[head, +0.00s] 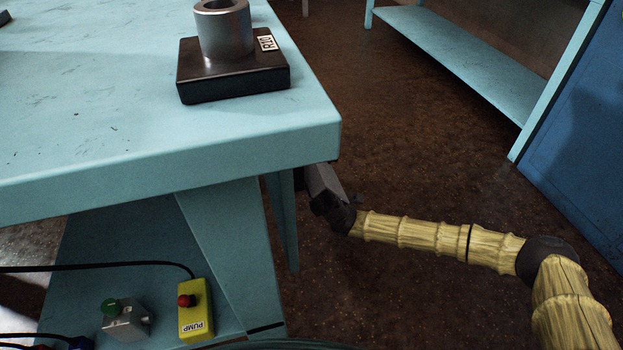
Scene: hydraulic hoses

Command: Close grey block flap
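A small grey block (126,322) sits on the lower shelf under the table, at the bottom left of the head view. A round green part (110,308) shows on its upper left. I cannot make out clearly whether a flap on it is open or shut. My gripper (321,184) is at the end of my arm, beside the table's right corner and well to the right of the block. The tabletop edge hides its far end, so its fingers cannot be read. It is apart from the block.
A yellow pump box (195,310) with a red button stands right of the block, with a black cable. The table (180,155) overhangs the shelf, and its slanted leg (225,240) stands between my gripper and the block. A dark base with a metal cylinder (224,32) is on top.

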